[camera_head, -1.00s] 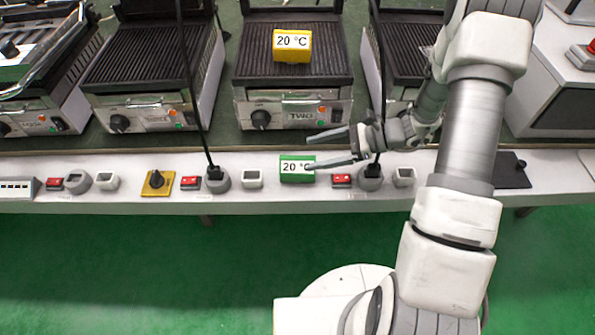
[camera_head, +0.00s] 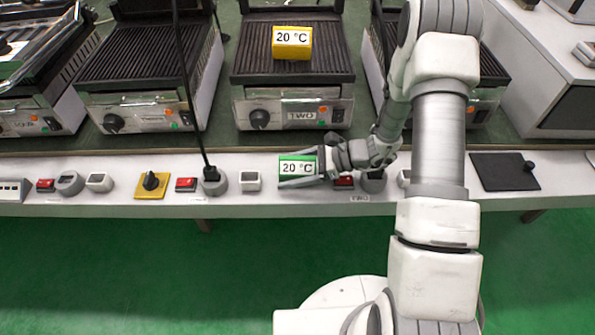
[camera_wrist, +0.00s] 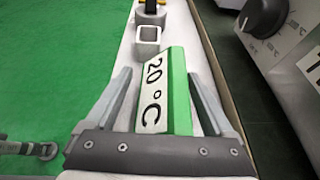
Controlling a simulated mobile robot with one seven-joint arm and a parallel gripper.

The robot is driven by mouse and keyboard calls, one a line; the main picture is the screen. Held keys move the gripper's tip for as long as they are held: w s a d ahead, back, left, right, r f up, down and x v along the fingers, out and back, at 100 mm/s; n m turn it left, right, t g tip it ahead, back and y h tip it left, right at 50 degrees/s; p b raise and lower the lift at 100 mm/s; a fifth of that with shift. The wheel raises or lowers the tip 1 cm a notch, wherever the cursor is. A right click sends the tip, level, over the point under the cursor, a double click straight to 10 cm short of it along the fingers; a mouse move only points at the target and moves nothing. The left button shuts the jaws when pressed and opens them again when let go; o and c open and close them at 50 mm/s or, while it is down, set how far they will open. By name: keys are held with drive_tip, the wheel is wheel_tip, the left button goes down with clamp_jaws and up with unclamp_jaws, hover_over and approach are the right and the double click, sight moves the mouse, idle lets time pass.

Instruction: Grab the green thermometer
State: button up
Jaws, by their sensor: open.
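The green thermometer (camera_head: 298,168), a small block with a white face reading "20 °C", rests on the white front ledge of the bench. My gripper (camera_head: 300,167) is at the thermometer, coming from the right, with one finger on its far side and one on its near side. In the wrist view the green thermometer (camera_wrist: 166,92) lies between the two open fingers (camera_wrist: 160,100), with a visible gap on each side. It is not gripped.
A yellow thermometer (camera_head: 292,43) reading "20 °C" sits on the middle grill (camera_head: 290,75).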

drive_tip(key=shift+c, duration=0.3)
clamp_jaws()
